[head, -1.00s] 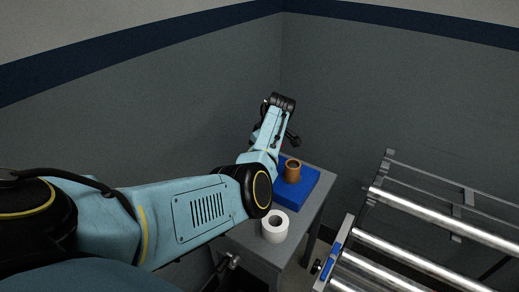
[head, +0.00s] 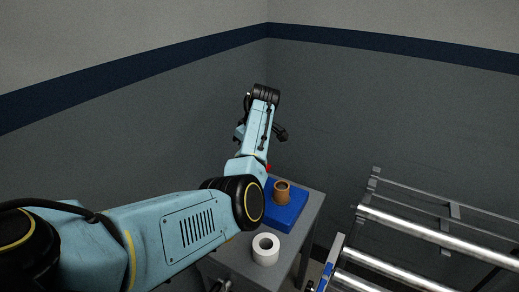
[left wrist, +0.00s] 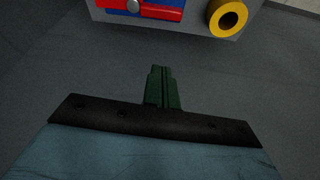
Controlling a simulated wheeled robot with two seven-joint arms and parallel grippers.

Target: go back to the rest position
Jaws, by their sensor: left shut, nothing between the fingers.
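My left arm comes in from the left in the head view and reaches over the grey table. Its gripper (head: 281,133) hangs at the far end, above and apart from the things on the table. In the left wrist view the green fingers (left wrist: 163,88) are together with nothing between them. They point at bare grey ground short of the table edge. My right gripper is not in view.
A red part (left wrist: 155,11) and yellow ring (left wrist: 228,17) show at the top. A roller conveyor (head: 430,235) stands right.

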